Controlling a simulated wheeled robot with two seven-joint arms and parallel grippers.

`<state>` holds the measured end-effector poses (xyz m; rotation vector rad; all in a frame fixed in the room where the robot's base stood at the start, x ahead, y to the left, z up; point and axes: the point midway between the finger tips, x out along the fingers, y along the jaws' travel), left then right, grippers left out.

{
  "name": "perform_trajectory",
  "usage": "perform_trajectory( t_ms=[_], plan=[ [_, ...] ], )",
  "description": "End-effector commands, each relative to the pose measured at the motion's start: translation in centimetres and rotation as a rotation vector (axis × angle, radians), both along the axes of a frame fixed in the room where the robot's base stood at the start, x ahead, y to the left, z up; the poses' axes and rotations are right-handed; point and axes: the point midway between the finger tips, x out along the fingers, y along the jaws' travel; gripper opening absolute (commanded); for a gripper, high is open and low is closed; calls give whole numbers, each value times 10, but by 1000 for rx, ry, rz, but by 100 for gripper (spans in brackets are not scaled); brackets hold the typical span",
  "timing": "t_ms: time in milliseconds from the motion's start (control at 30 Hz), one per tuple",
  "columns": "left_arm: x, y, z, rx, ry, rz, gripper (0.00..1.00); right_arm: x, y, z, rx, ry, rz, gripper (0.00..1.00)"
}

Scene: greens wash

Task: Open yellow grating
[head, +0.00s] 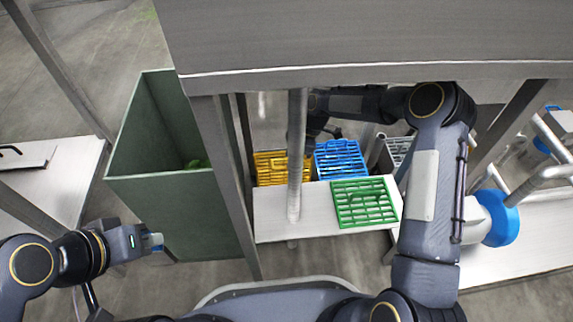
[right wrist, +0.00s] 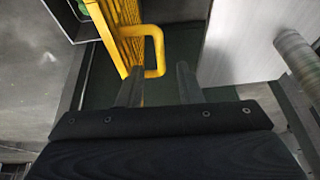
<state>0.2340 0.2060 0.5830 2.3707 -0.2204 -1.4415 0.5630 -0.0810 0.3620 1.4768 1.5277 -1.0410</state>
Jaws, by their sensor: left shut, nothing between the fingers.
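The yellow grating (head: 270,168) is under the counter in the head view, left of the blue grating (head: 340,160) and partly behind a round post. In the right wrist view the yellow grating (right wrist: 113,35) shows slatted, with a looped yellow handle (right wrist: 158,52) on its right side. My right gripper (right wrist: 157,80) is open, its two fingers apart, with the handle just ahead of and between the fingertips. In the head view my right arm reaches under the counter and its fingers are hidden. My left gripper (head: 156,241) is shut and empty at lower left, beside the green bin.
A green grating (head: 365,203) lies on a white shelf (head: 275,215) in front. A grey grating (head: 398,150) is right of the blue one. The tall green bin (head: 170,212) holds some leaves. The round post (head: 296,150) and counter edge (head: 380,72) bound the space.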

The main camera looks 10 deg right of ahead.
Motion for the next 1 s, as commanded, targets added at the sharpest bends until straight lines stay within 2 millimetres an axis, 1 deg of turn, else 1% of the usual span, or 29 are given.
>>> perform_trajectory(
  t_ms=[33,100,200,467,500,733,1000],
  plan=[
    [0,0,-9,0,0,0,0,-1,4,-13,0,1,3,32],
    [0,0,-13,0,0,0,0,-1,8,-22,0,1,3,32],
    [0,0,-17,0,0,0,0,-2,12,-31,0,1,1,32],
    [0,0,-16,0,0,0,0,-1,14,-32,0,-1,0,32],
    [0,0,-16,0,0,0,0,-1,14,-32,0,-1,-1,31],
    [0,0,-16,0,0,0,0,-2,14,-32,0,-1,0,1],
    [0,0,-16,0,0,0,0,-2,14,-32,0,0,0,0]
  ],
)
